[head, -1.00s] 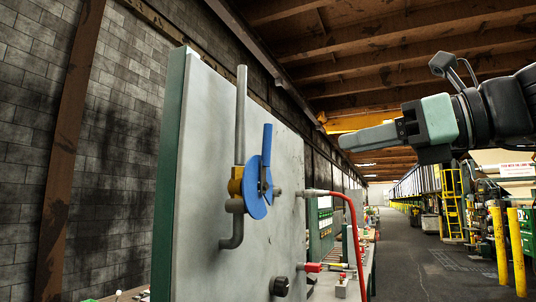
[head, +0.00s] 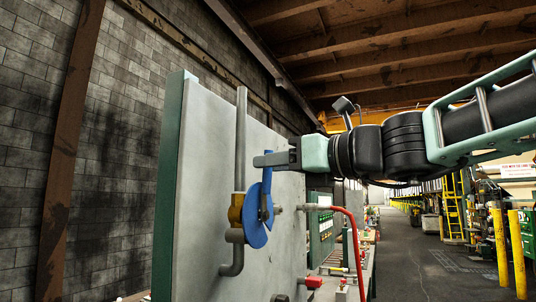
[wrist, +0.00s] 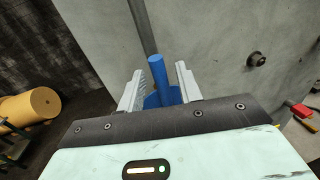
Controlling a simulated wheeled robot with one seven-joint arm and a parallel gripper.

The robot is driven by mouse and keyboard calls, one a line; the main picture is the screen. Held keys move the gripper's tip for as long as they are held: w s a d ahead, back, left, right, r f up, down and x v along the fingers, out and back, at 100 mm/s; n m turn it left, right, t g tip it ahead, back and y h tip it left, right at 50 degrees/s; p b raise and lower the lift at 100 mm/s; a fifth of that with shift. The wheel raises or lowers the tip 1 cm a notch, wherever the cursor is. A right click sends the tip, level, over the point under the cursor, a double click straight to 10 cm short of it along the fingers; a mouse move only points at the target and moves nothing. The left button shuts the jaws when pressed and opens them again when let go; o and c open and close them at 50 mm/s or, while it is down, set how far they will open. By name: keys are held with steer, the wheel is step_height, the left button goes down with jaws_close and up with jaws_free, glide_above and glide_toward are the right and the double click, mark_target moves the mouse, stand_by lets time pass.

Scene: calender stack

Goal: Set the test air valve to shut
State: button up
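The test air valve has a brass body (head: 236,210) on a grey vertical pipe (head: 241,140), with a blue disc-shaped plate (head: 253,222) and a blue lever (head: 266,205). The lever points up, roughly along the pipe. My gripper (head: 264,160) is at the lever's upper end and hides its tip in the head view. In the wrist view the blue lever (wrist: 156,75) stands between the two pale fingers, with a gap on each side. My gripper (wrist: 160,72) is open there and holds nothing. The blue plate (wrist: 152,100) is partly hidden by the gripper.
The valve is mounted on a grey panel (head: 200,190) with a green edge. A red hose (head: 352,240) leaves a fitting right of the valve. A dark knob (head: 280,298) sits lower on the panel. Yellow posts (head: 507,250) stand by the open aisle at right.

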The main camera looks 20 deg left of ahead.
steer(key=shift+x, duration=0.95)
jaws_close()
steer(key=shift+p, duration=0.35)
